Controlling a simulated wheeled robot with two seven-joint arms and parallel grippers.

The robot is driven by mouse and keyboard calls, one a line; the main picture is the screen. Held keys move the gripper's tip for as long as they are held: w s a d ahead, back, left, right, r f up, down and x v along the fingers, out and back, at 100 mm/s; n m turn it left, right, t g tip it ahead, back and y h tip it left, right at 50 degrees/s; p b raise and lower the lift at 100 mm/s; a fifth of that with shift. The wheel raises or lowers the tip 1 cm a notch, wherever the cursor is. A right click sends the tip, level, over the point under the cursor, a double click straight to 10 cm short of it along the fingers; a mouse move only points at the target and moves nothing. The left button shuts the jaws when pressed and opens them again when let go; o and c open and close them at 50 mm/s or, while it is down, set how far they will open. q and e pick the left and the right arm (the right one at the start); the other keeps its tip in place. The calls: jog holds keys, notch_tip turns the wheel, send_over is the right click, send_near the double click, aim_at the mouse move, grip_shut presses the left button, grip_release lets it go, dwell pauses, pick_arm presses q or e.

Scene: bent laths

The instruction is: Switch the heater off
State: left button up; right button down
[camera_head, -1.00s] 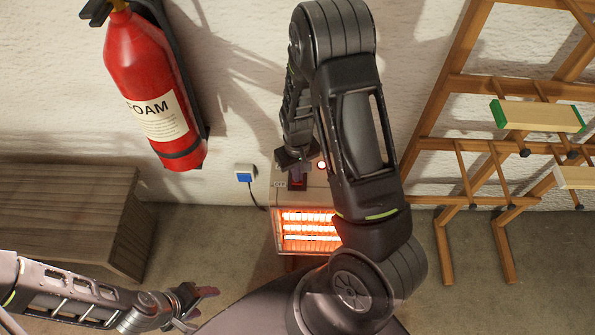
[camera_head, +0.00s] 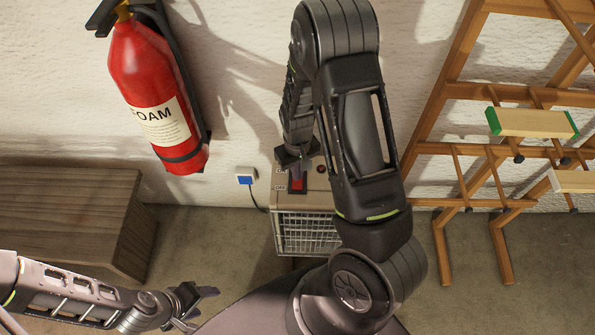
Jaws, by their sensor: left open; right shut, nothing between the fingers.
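The heater (camera_head: 305,232) stands on the floor against the wall, a beige box with a wire grille in front. Its bars are dark, with no glow. A red switch (camera_head: 298,184) is on its top, and a small round lamp (camera_head: 321,169) beside it is dark. My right gripper (camera_head: 294,168) is shut and empty, pointing down at the switch; I cannot tell whether it touches it. My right arm hides the heater's right part. My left gripper (camera_head: 200,298) is open and empty at the lower left, away from the heater.
A red fire extinguisher (camera_head: 150,95) hangs on the wall at left. A wooden bench or chest (camera_head: 70,215) stands below it. A cable runs from the heater to a blue-and-white wall socket (camera_head: 245,176). A wooden rack (camera_head: 445,130) with laths stands at right.

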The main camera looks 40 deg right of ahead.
aim_at(297, 184)
notch_tip(297, 184, up, 4)
jog(key=shift+f+p, duration=0.2)
jog(key=shift+p, duration=0.95)
jog(key=s+a+f+t+y, duration=0.15)
jog(key=a+f, duration=0.25)
jog(key=a, duration=0.6)
jog(key=s+a+f+y, duration=0.2)
jog(key=s+a+f, duration=0.1)
jog(key=s+a, duration=1)
jog(key=shift+a+g+y, duration=0.35)
jog(key=shift+a+g, duration=0.1)
jog(key=shift+a, duration=0.45)
